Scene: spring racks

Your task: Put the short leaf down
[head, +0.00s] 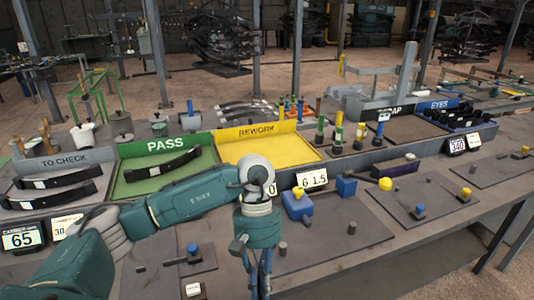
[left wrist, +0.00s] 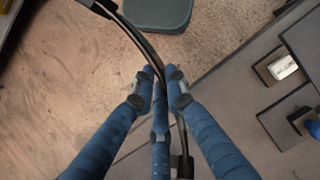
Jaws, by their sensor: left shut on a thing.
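My left gripper (head: 258,278) hangs in the lower middle of the head view, in front of the bench. In the left wrist view its blue fingers (left wrist: 160,85) are shut on a thin, black, curved leaf (left wrist: 134,32). The leaf runs from the upper left, between the fingers, to the bottom, and has a dark band near each end. The held leaf cannot be made out in the head view. A similar dark leaf (head: 163,165) lies in the green PASS tray (head: 133,186), and others (head: 48,200) lie in the grey TO CHECK bay (head: 92,157). My right gripper is not in view.
The yellow REWORK tray (head: 262,150) looks empty. On the bench, plates with blue and yellow knobs (head: 297,204) lie right of my gripper. In the left wrist view the bench edge is at right, with bare floor (left wrist: 50,90) left.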

